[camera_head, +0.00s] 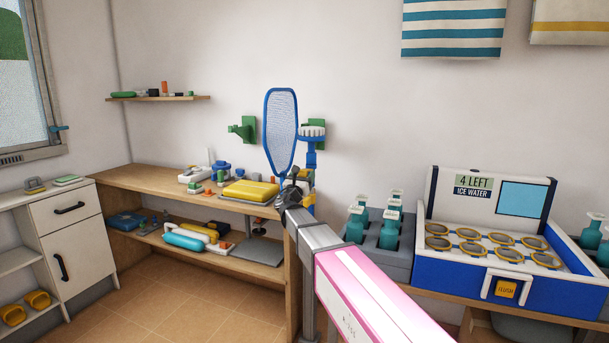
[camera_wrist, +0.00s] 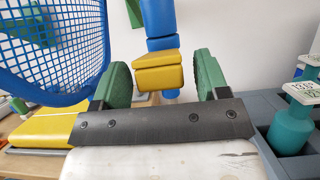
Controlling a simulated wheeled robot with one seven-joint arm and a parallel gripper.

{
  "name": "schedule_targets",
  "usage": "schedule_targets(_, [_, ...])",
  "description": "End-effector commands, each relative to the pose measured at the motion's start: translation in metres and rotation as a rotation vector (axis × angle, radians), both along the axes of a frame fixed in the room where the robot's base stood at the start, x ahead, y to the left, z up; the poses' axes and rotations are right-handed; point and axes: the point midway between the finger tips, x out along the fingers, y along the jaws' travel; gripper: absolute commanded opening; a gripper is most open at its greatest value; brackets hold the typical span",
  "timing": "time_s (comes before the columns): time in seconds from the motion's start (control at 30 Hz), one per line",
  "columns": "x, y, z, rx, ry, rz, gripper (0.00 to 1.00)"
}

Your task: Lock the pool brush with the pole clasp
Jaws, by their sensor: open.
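The pool brush (camera_head: 311,132) has a white bristle head on a blue handle and stands upright against the wall. In the wrist view a blue upright pole (camera_wrist: 158,18) carries a yellow block-like part (camera_wrist: 158,72), which looks like the pole clasp. My gripper (camera_wrist: 162,82) is open, with one green finger on each side of the yellow part and visible gaps to both. In the head view my gripper (camera_head: 293,194) is at the foot of the brush and partly hides the clasp. I cannot tell whether the clasp is locked.
A blue skimmer net (camera_head: 280,128) stands close left of the brush. Green wall holders (camera_head: 243,129) are behind. A yellow case (camera_head: 250,191) lies on the bench to the left. A grey caddy (camera_head: 397,263) with teal bottles and a blue goggle box (camera_head: 461,282) stand right.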

Motion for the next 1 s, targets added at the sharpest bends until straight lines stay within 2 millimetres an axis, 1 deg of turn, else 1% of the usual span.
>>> schedule_targets(0.03, [0.0064,-0.0016,0.0021,0.000,0.000,-0.001,0.68])
schedule_targets(0.13, [0.0118,-0.0041,0.0044,0.000,0.001,0.000,0.68])
schedule_targets(0.47, [0.0140,-0.0054,0.0059,0.000,0.001,0.000,0.68])
schedule_targets(0.5, [0.0139,-0.0054,0.0059,0.000,0.001,0.000,0.65])
schedule_targets(0.57, [0.0139,-0.0054,0.0059,0.000,0.001,0.000,0.45])
schedule_targets(0.6, [0.0139,-0.0054,0.0059,0.000,0.001,0.000,0.32])
schedule_targets(0.67, [0.0139,-0.0054,0.0059,0.000,0.001,0.000,0.13])
schedule_targets(0.7, [0.0139,-0.0054,0.0059,0.000,0.001,0.000,0.00])
schedule_targets(1.0, [0.0132,-0.0054,0.0080,0.011,0.025,0.000,0.00])
